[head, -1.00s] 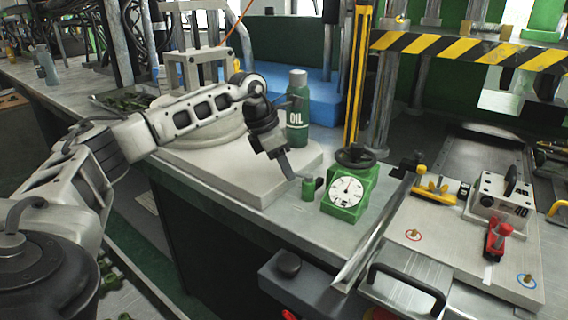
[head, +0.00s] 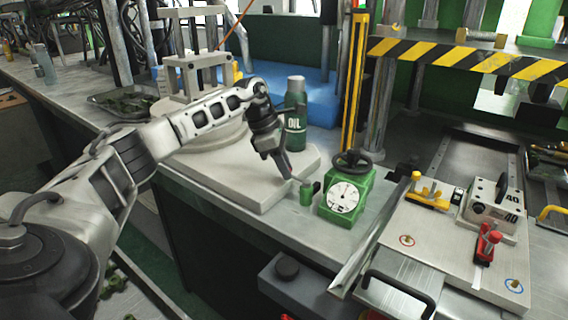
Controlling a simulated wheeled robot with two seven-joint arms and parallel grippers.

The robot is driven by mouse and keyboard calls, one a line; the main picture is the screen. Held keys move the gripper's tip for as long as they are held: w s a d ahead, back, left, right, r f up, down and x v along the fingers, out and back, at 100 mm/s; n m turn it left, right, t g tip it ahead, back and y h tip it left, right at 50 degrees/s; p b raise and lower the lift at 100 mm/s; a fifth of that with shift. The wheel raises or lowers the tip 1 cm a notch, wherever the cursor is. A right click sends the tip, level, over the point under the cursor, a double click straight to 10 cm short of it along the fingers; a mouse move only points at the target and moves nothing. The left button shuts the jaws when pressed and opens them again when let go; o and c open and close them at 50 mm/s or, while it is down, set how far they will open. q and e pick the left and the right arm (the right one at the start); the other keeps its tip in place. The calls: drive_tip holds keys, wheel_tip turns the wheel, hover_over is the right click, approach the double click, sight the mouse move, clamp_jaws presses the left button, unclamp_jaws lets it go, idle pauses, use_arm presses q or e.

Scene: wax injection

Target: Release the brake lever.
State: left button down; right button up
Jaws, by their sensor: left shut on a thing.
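My left gripper (head: 286,172) points down at the front right corner of the pale base plate (head: 225,178), left of the green dial device. A small green cylinder (head: 306,193) stands just right of the fingertips. My right gripper is not in view.
The green dial device (head: 346,196) with a black handwheel and a green oil bottle (head: 295,120) stand close to the gripper. At right are a plate with yellow (head: 428,192) and red (head: 487,244) clamps and a striped press beam (head: 470,52).

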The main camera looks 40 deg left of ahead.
use_arm(q)
drive_tip(key=c, duration=1.3)
unclamp_jaws()
drive_tip(key=v, duration=1.6)
drive_tip(key=shift+a+p, duration=0.15)
drive_tip(key=shift+p, duration=0.15)
drive_tip(key=shift+f, duration=0.1)
